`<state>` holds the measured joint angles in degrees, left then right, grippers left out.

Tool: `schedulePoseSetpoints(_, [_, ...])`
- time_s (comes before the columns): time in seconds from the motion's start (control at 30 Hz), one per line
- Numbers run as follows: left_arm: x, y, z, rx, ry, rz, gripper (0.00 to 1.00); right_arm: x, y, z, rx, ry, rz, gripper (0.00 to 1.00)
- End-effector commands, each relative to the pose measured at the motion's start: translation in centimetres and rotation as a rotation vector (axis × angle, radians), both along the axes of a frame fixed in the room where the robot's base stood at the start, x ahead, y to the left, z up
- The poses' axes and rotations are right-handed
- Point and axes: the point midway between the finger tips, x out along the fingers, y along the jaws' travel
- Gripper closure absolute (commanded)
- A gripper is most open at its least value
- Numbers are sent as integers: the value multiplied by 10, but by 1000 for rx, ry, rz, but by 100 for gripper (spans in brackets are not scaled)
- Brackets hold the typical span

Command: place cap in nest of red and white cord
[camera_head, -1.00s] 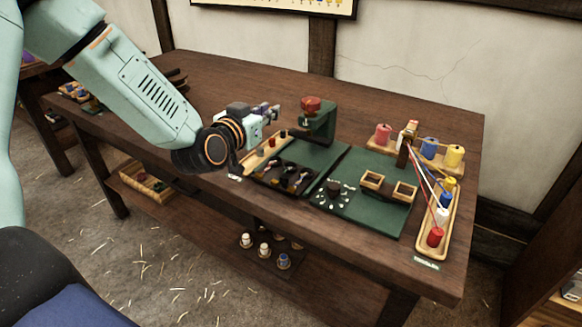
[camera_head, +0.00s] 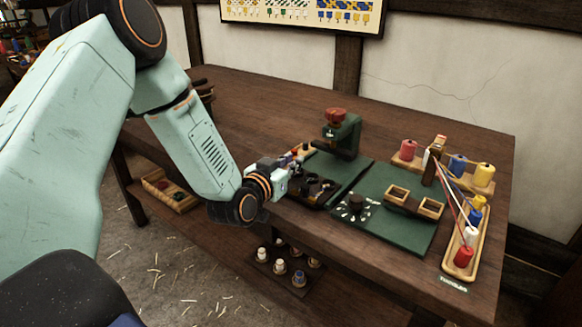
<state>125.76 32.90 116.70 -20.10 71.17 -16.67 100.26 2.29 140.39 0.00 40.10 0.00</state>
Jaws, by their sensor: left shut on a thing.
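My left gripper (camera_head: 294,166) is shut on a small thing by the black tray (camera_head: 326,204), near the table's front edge. The held thing is mostly hidden and too small to tell whether it is a cap. Several small dark pieces sit in the tray. Two open square wooden boxes (camera_head: 396,194) stand on the green mat (camera_head: 405,232); I cannot tell which nest belongs to which cord. Red and white cords (camera_head: 447,185) run from the red spool (camera_head: 463,257) and the white spool (camera_head: 470,236) up to a wooden post (camera_head: 432,162). My right gripper is not in view.
A green stand with a red top (camera_head: 342,134) rises behind the black tray. More spools, such as the yellow one (camera_head: 484,175), stand at the back right. The table's back left (camera_head: 262,105) is clear.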

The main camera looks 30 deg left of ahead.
Motion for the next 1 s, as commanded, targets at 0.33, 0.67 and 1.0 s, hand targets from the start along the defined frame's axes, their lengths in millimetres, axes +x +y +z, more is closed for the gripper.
schedulePoseSetpoints(0.33, [0,-2,-3,0,-1,-1,100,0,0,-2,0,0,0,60])
schedulePoseSetpoints(0.67, [0,-2,-12,0,-1,-1,100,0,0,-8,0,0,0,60])
schedulePoseSetpoints(1.0, [0,-2,-12,0,-1,-1,66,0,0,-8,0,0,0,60])
